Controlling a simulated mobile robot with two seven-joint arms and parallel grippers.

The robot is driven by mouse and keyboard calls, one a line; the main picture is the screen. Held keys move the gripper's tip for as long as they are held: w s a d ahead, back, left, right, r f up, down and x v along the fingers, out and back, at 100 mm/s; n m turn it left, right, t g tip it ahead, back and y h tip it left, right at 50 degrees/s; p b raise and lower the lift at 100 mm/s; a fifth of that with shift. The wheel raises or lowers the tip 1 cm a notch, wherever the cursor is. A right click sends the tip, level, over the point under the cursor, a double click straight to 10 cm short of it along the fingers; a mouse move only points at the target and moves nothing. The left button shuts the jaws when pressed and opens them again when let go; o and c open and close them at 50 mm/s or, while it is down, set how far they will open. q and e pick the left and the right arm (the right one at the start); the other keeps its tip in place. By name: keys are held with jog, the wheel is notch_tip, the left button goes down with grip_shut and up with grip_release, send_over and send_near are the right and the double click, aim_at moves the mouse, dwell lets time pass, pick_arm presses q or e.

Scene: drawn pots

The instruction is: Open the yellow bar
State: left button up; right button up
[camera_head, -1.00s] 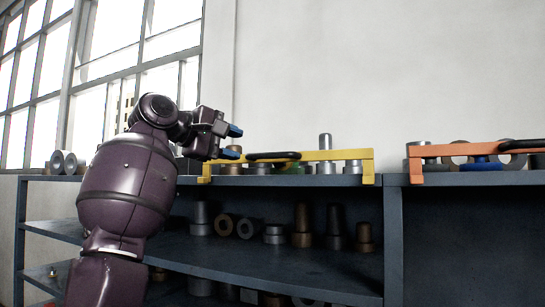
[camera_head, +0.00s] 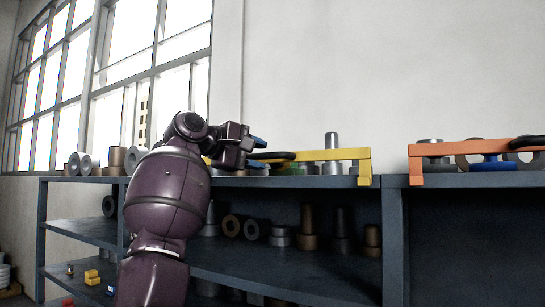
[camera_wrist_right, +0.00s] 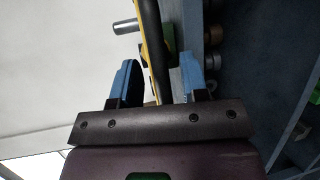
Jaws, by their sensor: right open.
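The yellow bar (camera_head: 335,155) runs along the front edge of the shelf top, with its right end post at the shelf edge. A black handle (camera_head: 277,156) sits on it. My right gripper (camera_head: 260,155) is open at the handle's left end and hides the bar's left part. In the right wrist view, the blue fingers (camera_wrist_right: 161,80) stand apart on either side of the black handle (camera_wrist_right: 155,45) and yellow bar (camera_wrist_right: 140,25). Contact cannot be told. My left gripper is out of view.
An orange bar (camera_head: 416,168) with its own black handle stands to the right. Metal cylinders and rings (camera_head: 332,150) stand behind the bars, and more parts (camera_head: 307,228) fill the shelf below. The wall above is clear.

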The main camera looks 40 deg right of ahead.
jog(key=shift+d+f, duration=0.15)
jog(key=shift+d, duration=0.65)
jog(key=shift+c, duration=0.5)
grip_shut()
